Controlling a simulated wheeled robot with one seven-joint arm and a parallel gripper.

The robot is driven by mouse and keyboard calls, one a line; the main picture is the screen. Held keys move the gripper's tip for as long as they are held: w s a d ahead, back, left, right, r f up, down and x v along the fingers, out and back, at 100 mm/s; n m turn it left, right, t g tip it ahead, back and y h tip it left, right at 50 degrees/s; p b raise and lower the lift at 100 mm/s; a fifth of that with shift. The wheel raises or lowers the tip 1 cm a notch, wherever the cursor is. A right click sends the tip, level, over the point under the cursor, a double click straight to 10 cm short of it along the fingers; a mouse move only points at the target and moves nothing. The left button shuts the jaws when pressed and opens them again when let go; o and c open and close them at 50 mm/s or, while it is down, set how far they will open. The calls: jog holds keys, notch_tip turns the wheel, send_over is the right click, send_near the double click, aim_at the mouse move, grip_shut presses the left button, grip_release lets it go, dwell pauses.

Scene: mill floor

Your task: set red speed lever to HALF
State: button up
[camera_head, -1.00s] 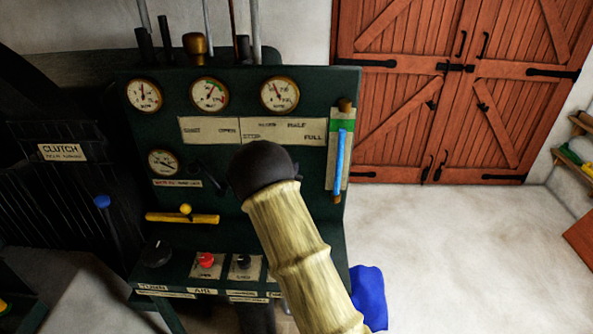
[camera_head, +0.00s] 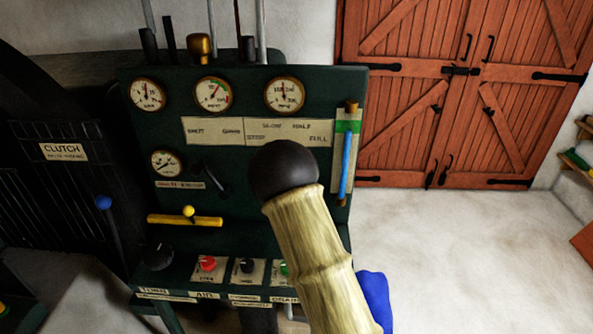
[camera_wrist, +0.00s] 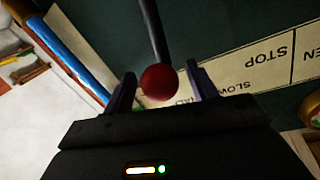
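The red knob (camera_wrist: 160,82) of the speed lever is in the middle of the wrist view, on a dark rod (camera_wrist: 152,30) that comes in from the top. My gripper (camera_wrist: 161,77) is open, with one finger on each side of the knob and a small gap at both sides. In the head view the lever and my gripper are hidden behind my arm. The speed plate (camera_head: 288,132) reads STOP, SLOW, HALF and FULL. In the wrist view the plate (camera_wrist: 268,72) lies behind the knob; the lettering nearest the knob is partly covered.
A blue-and-green vertical gauge (camera_head: 346,150) stands at the panel's right edge. Three round gauges (camera_head: 213,94) sit above the plates. A black crank (camera_head: 216,178), a yellow bar (camera_head: 186,220) and bench knobs (camera_head: 207,264) are lower left. Open floor (camera_head: 470,240) lies right.

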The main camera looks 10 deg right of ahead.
jog(key=shift+s, duration=0.1)
jog(key=b+v, duration=0.4)
jog(key=v, duration=1.3)
jog(key=shift+a, duration=0.15)
jog(key=shift+r, duration=0.1)
jog(key=s+d+f+n+g+y, duration=0.2)
jog(key=s+g, duration=0.4)
jog(key=s, duration=0.5)
jog(key=s+d+f+n+g+y+p, duration=0.1)
jog(key=s+f+n+g+y, duration=0.3)
jog(key=s, duration=0.7)
jog(key=d+n+g+y, duration=0.1)
jog(key=n+g, duration=0.1)
jog(key=g, duration=0.1)
jog(key=shift+f+p, duration=0.25)
jog(key=shift+p, duration=0.05)
